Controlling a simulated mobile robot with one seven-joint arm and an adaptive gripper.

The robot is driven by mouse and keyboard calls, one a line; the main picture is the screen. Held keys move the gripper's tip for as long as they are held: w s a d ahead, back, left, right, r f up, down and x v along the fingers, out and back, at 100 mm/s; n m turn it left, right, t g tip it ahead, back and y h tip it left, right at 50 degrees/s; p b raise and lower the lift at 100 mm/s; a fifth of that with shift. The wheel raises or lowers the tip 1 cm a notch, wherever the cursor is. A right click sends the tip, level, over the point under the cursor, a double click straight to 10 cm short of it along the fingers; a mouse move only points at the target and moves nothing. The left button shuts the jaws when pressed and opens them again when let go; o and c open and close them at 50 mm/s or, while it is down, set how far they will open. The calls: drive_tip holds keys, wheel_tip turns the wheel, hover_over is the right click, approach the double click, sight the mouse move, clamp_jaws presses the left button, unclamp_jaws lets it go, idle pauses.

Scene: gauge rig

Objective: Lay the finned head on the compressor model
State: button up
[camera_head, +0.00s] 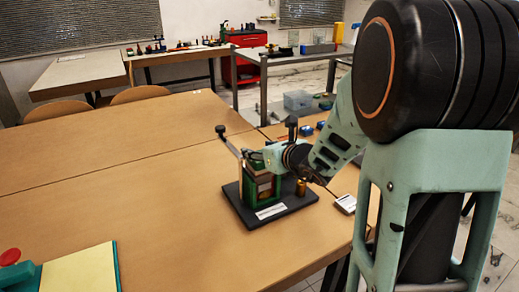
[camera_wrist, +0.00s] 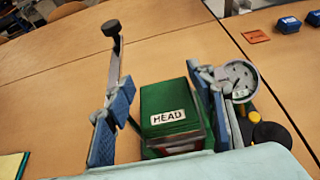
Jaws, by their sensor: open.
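The finned head, a green block with a white "HEAD" label (camera_wrist: 170,117), sits between my gripper's two blue-padded fingers in the wrist view. My gripper (camera_wrist: 160,88) is open around it, with a finger on each side; whether either pad touches it is unclear. In the head view my gripper (camera_head: 260,163) is low over the compressor model (camera_head: 264,190), a green-framed body on a black base plate (camera_head: 262,214) with a white label. My gripper partly hides the model's top, so I cannot tell whether the head rests fully on it.
A lever with a black knob (camera_head: 221,130) rises left of the model. A brass cylinder (camera_head: 301,187) stands on the plate's right side. A round gauge (camera_wrist: 242,78) is close beyond my right finger. A yellow pad (camera_head: 82,272) lies front left; the table's middle left is clear.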

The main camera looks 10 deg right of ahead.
drive_tip(key=shift+r+p, duration=0.45)
drive_tip(key=shift+r, duration=0.2)
drive_tip(key=p+v, duration=0.1)
drive_tip(key=v, duration=1)
drive_tip(key=shift+s, duration=0.45)
drive_tip(key=shift+d+f, duration=0.1)
drive_tip(key=shift+d, duration=0.05)
